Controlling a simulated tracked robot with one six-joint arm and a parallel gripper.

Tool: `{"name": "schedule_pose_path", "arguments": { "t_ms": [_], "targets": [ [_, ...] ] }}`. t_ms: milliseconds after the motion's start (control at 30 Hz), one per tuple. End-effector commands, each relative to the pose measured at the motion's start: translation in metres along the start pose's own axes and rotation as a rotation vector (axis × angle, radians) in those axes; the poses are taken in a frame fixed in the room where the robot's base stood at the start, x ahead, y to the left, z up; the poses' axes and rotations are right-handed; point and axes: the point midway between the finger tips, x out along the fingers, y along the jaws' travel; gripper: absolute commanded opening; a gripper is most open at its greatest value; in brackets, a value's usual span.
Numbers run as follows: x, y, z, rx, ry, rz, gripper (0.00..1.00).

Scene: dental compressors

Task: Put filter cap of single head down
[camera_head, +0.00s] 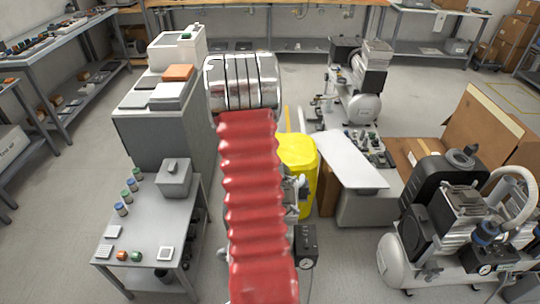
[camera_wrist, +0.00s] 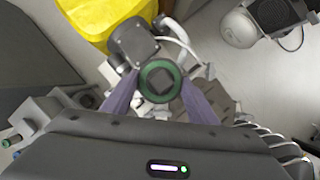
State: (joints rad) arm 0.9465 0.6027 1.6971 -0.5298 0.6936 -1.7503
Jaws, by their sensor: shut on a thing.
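In the head view my red arm covers most of a compressor, whose gauge box (camera_head: 306,242) shows at the arm's right. My gripper and the cap are hidden there.
A yellow bin (camera_head: 298,165) stands just right of my arm, beside a white panel (camera_head: 348,158). A larger compressor (camera_head: 455,225) stands at the right, another (camera_head: 362,90) farther back. A small grey table (camera_head: 150,225) at the left holds several small jars and parts. Floor shows between.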

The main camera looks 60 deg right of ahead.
Motion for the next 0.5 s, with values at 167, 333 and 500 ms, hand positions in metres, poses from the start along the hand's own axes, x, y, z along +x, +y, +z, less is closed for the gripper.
{"name": "schedule_pose_path", "arguments": {
  "t_ms": [167,333,500],
  "targets": [
    [-0.022,0.031,-0.048,0.101,0.000,-0.042,0.32],
    [-0.048,0.056,-0.103,0.228,0.000,-0.095,0.32],
    [-0.077,0.076,-0.164,0.360,0.000,-0.151,0.32]
  ]
}}
